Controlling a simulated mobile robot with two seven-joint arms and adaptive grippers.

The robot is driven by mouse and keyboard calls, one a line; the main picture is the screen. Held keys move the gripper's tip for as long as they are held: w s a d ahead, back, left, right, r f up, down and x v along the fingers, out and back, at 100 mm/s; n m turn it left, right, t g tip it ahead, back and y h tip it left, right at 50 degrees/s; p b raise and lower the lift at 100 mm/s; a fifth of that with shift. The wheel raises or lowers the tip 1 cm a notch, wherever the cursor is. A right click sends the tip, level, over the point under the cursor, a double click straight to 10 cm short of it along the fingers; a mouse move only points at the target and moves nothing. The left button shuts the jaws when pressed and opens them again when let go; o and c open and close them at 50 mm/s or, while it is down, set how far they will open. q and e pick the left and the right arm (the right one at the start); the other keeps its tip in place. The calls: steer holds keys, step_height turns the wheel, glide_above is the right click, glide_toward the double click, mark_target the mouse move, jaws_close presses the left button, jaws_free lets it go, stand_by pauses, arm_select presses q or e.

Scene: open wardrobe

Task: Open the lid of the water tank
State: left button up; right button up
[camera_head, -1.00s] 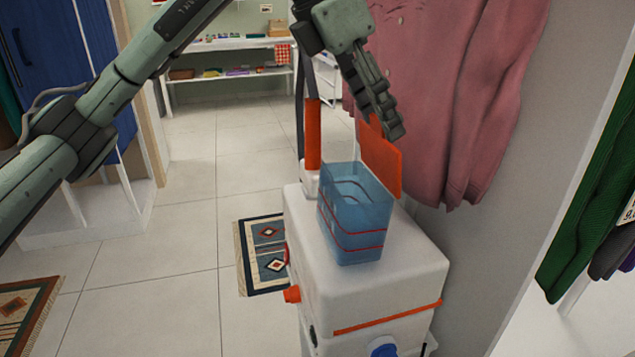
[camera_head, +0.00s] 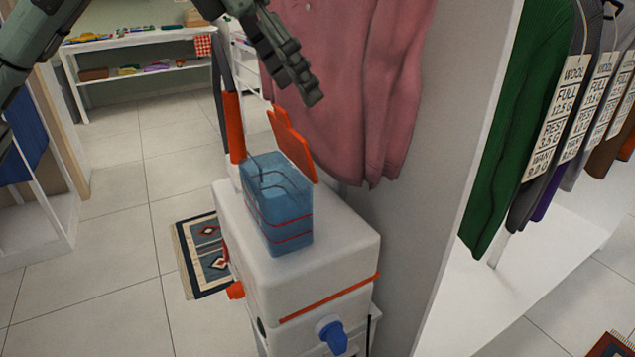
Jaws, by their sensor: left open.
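The water tank (camera_head: 278,215) is a translucent blue box with red lines, standing on top of a white machine (camera_head: 330,255). Its orange lid (camera_head: 293,145) stands raised and tilted up at the tank's back right edge, so the tank's top shows open. My left gripper (camera_head: 307,92) is open and hangs above the lid, in front of the pink garment, apart from the lid and holding nothing. My right gripper is not in view.
A pink garment (camera_head: 360,90) hangs close behind the tank. An orange-and-grey post (camera_head: 234,125) stands at the machine's back left. Hanging clothes (camera_head: 500,120) are at the right. The tiled floor at left is clear except for a patterned rug (camera_head: 203,258).

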arm_select(q)
step_height(320, 180, up, 6)
stand_by(0.5)
stand_by(0.9)
